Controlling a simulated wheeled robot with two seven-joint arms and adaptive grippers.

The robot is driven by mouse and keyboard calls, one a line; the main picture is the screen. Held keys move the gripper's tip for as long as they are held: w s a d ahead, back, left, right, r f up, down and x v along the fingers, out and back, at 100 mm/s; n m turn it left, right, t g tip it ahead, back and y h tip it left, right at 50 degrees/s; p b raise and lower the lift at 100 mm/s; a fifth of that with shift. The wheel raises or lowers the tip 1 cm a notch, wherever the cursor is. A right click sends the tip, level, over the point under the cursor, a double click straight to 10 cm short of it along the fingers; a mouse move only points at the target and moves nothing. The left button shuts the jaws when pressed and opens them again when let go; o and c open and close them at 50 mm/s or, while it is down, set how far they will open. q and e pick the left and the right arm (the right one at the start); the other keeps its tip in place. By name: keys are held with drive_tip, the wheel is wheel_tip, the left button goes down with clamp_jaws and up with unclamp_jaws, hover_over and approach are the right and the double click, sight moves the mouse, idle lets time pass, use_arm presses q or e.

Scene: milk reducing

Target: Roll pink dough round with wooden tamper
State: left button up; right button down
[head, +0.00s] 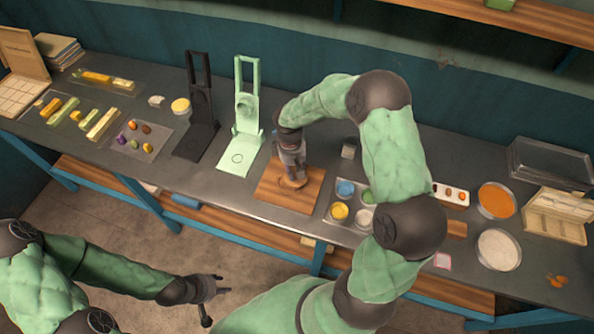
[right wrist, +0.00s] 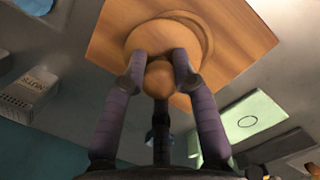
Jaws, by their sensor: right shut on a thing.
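My right gripper (head: 292,170) is over the wooden board (head: 275,198), pointing down. It is shut on the round knob of the wooden tamper (head: 293,183). In the right wrist view the tamper's wide disc (right wrist: 140,38) is down at the board, with the knob (right wrist: 159,80) between my fingers. A round edge shows just beside the disc; I cannot tell what it is. No pink dough can be made out; the tamper hides what is under it. My left gripper (head: 217,302) hangs empty in front of the table, its fingers apart.
A pale green press (head: 240,160) and a black press (head: 197,140) stand left of the board. A tray of small colored cups (head: 340,211) is close on its right. Bowls of orange (head: 497,200) and white (head: 498,250) stuff stand farther right.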

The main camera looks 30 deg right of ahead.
drive_tip(key=shift+s+a, duration=0.1)
drive_tip(key=shift+a, duration=0.3)
drive_tip(key=shift+s+a, duration=0.1)
drive_tip(key=shift+s, duration=0.1)
drive_tip(key=shift+s+d, duration=0.2)
drive_tip(key=shift+s, duration=0.15)
drive_tip(key=shift+d, duration=0.35)
drive_tip(key=shift+w+d, duration=0.15)
drive_tip(key=shift+w, duration=0.15)
drive_tip(key=shift+w+f+b, duration=0.1)
drive_tip(key=shift+w+b, duration=0.15)
drive_tip(key=shift+b, duration=0.05)
drive_tip(key=shift+w+a, duration=0.1)
drive_tip(key=shift+a, duration=0.25)
drive_tip(key=shift+a, duration=0.3)
drive_tip(key=shift+s, duration=0.55)
